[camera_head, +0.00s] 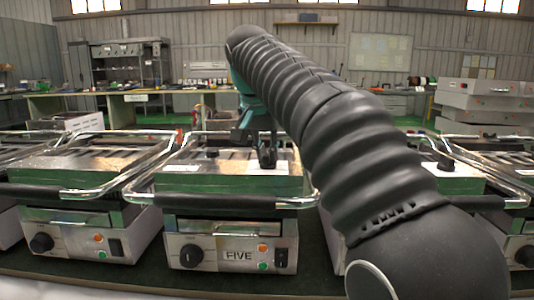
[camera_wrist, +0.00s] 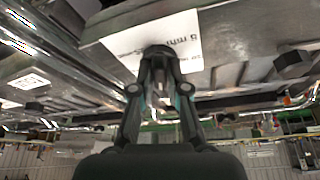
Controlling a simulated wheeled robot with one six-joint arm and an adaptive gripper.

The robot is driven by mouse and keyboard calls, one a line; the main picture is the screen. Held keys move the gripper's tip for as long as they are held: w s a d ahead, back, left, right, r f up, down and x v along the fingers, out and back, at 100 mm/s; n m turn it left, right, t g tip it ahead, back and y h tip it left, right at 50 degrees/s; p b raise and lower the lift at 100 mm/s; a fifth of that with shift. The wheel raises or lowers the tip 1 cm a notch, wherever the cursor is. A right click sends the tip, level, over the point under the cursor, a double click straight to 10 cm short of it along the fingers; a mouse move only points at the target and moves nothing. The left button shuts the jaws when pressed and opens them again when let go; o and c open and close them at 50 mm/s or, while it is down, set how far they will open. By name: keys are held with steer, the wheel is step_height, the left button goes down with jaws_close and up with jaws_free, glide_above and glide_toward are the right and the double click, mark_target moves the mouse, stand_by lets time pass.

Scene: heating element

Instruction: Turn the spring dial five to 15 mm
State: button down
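The machine labelled FIVE (camera_head: 240,255) stands in the middle of the head view. My gripper (camera_head: 267,158) points down at the right part of its top, and my arm hides some of its right side. In the wrist view, a black round dial (camera_wrist: 158,50) sits beside a white label (camera_wrist: 120,42) on which "5 mm" can be read at a slant. My gripper's fingers (camera_wrist: 158,68) converge on this dial, one on each side, and appear closed on it. The dial's pointer and exact setting cannot be made out.
FIVE's front has a black dial (camera_head: 191,256), a switch and lights. Its lid handle (camera_head: 225,201) runs across the front. Similar machines stand close on both sides.

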steer(key=shift+r, duration=0.1)
steer(key=shift+d+r+n+y+p, duration=0.1)
steer(key=shift+n+y+p, duration=0.2)
steer(key=shift+n+p, duration=0.5)
steer(key=shift+n+y+p, duration=0.3)
steer(key=shift+n+p, duration=0.05)
steer(key=shift+n, duration=0.55)
steer(key=c, duration=1.2)
jaws_free()
steer(key=shift+o, duration=0.2)
steer(key=shift+f, duration=0.2)
steer(key=v, duration=1.2)
